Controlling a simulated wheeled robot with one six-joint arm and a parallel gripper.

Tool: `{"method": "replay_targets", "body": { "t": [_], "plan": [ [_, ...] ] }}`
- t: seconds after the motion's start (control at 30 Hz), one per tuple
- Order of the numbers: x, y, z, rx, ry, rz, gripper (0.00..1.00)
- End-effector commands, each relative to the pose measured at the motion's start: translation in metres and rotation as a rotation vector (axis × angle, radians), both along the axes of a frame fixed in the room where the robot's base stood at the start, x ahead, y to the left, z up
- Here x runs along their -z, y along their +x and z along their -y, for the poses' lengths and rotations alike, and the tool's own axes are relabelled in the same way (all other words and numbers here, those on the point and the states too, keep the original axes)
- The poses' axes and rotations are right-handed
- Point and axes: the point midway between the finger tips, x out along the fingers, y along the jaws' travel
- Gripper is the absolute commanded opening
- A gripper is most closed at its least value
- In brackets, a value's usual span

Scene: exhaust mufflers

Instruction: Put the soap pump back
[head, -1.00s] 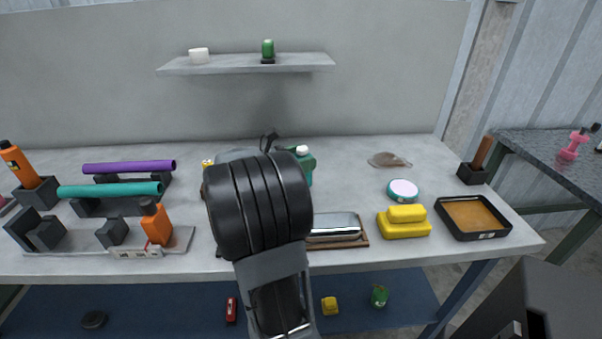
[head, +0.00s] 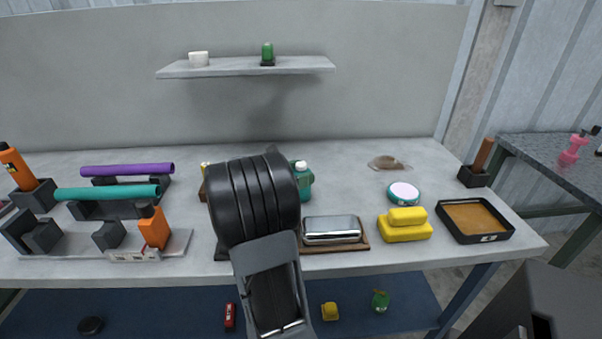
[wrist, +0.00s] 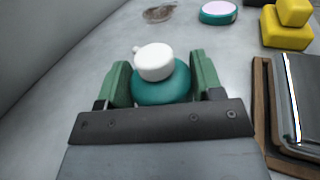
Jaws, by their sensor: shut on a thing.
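The soap pump, a teal bottle with a white head, shows in the head view (head: 306,182) just right of my black wrist. In the wrist view its white head (wrist: 154,61) and teal top (wrist: 163,86) sit between the two green fingers of my gripper (wrist: 160,80). My gripper is shut on the soap pump, one finger on each side. In the head view my arm hides most of the gripper. The pump looks upright. I cannot tell whether its base touches the table.
A wooden tray with a metal case (head: 331,229) lies right of my arm, near yellow blocks (head: 405,223), a round teal tin (head: 404,193) and a black tray (head: 474,236). Left are tubes on black holders (head: 108,193). Open tabletop (head: 345,175) lies behind the metal case. A shelf (head: 245,67) hangs above.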

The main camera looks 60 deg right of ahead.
Motion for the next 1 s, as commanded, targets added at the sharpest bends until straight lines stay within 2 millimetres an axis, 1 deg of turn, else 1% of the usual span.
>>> {"method": "replay_targets", "body": {
  "t": [0.03,0.07,0.3,0.33,0.53,0.63,0.77,1.0],
  "plan": [
    [0.002,0.000,0.000,0.000,0.001,-0.001,0.29],
    [0.003,0.000,0.000,0.000,0.001,-0.001,0.61],
    [0.002,0.000,0.000,0.000,0.001,-0.001,0.84],
    [0.002,0.000,0.000,0.000,0.001,-0.001,0.86],
    [0.001,0.000,0.000,0.000,0.001,-0.001,0.86],
    [-0.004,0.000,0.000,0.000,-0.001,0.001,0.86],
    [-0.002,0.011,-0.015,-0.004,0.001,-0.001,0.86],
    [-0.002,0.035,-0.056,-0.005,0.001,-0.002,0.86]
  ]
}}
